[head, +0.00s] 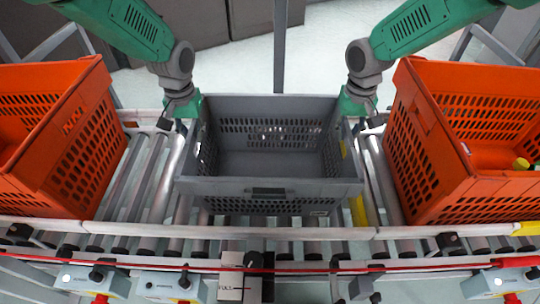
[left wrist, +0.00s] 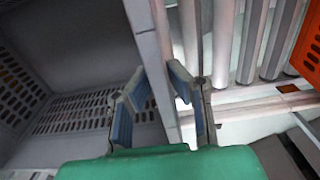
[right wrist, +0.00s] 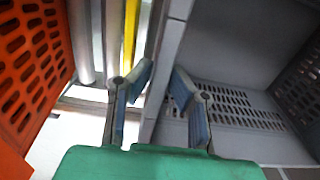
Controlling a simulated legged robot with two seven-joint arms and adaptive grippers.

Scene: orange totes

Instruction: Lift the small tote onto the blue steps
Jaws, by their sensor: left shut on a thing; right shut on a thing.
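The small tote (head: 265,187) is grey and empty, with slotted walls, and sits level over the middle of the roller conveyor. I cannot tell whether its base touches the rollers. My left gripper (head: 187,108) is shut on its left wall near the far corner. In the left wrist view the blue-padded fingers (left wrist: 172,100) straddle the grey rim. My right gripper (head: 352,106) is shut on the right wall near the far corner. In the right wrist view its fingers (right wrist: 157,98) straddle that rim. No blue steps can be made out.
An orange tote (head: 75,135) stands on the left of the conveyor and another orange tote (head: 430,150) on the right, with roller gaps beside the grey tote. A red cord (head: 300,268) and control boxes (head: 180,285) run along the near edge. A yellow strip (head: 358,210) lies right of the tote.

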